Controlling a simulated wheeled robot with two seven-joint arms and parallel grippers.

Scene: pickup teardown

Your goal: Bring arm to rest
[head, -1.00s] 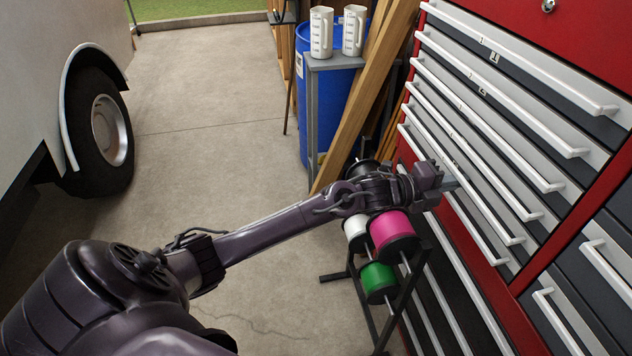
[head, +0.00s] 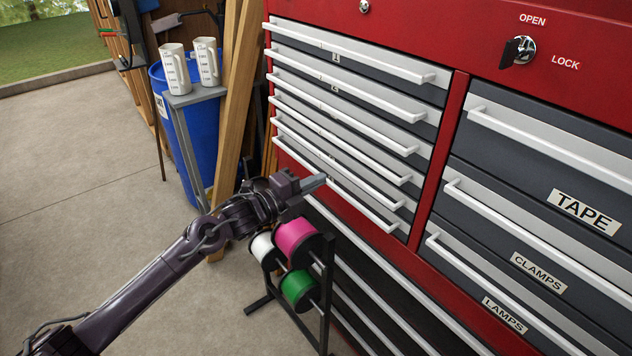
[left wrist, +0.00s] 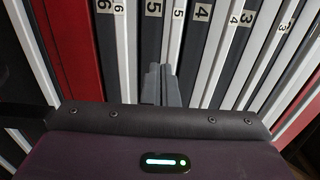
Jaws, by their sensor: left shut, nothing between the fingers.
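My left arm comes in from the lower left in the head view. Its gripper (head: 313,183) is shut and empty, pointing right at the numbered drawers of the red tool chest (head: 436,170). In the left wrist view the shut fingers (left wrist: 162,84) show in front of the drawer fronts, which carry number labels. I cannot tell from these views whether the fingertips touch a drawer. My right gripper is in neither view.
A rack with pink (head: 297,239), green (head: 299,287) and white spools stands just below the gripper. Two white jugs (head: 174,69) sit on a grey stand by a blue barrel (head: 200,150). Wooden boards (head: 239,90) lean behind. The concrete floor (head: 80,165) at left is clear.

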